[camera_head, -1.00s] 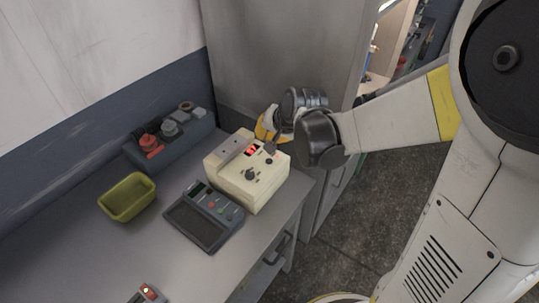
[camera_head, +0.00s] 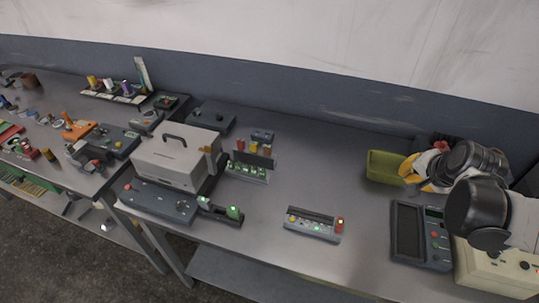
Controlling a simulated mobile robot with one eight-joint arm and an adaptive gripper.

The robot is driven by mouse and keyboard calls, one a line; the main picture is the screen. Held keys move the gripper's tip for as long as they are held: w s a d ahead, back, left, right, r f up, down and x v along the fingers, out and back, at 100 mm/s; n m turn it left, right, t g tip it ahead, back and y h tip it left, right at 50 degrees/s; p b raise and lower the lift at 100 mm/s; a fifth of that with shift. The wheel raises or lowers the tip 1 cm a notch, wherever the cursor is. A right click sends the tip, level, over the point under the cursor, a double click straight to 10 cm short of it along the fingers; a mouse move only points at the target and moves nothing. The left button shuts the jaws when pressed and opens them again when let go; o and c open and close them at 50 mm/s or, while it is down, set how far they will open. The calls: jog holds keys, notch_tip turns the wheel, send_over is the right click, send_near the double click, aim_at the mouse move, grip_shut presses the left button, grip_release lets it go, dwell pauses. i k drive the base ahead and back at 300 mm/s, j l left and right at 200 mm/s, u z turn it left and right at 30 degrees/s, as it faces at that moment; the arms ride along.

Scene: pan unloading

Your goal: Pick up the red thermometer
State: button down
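I cannot clearly make out a red thermometer. A small upright red item (camera_head: 340,225) with a lit spot stands at the right end of a grey device on the bench; it is too small to identify. Another red piece (camera_head: 440,145) shows behind my gripper, mostly hidden. My gripper (camera_head: 412,172), with yellow-orange and white parts, is at the right, overlapping the right side of the green bin in the picture. Its fingertips are partly hidden by the wrist, so its opening and anything in it cannot be told.
The green bin (camera_head: 383,167) stands near the back wall. A dark keypad device (camera_head: 408,232) and a cream box (camera_head: 490,272) are at the right. A grey case with a handle (camera_head: 176,158) stands left of centre. The bench middle (camera_head: 320,170) is mostly clear.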

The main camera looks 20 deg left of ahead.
aim_at(240, 143)
jog(key=u, duration=1.3)
jog(key=i+j+z, duration=0.35)
jog(key=j, duration=0.25)
jog(key=i+j+z, duration=0.4)
jog(key=j, duration=0.3)
jog(key=i+j+z, duration=0.15)
jog(key=j, duration=0.2)
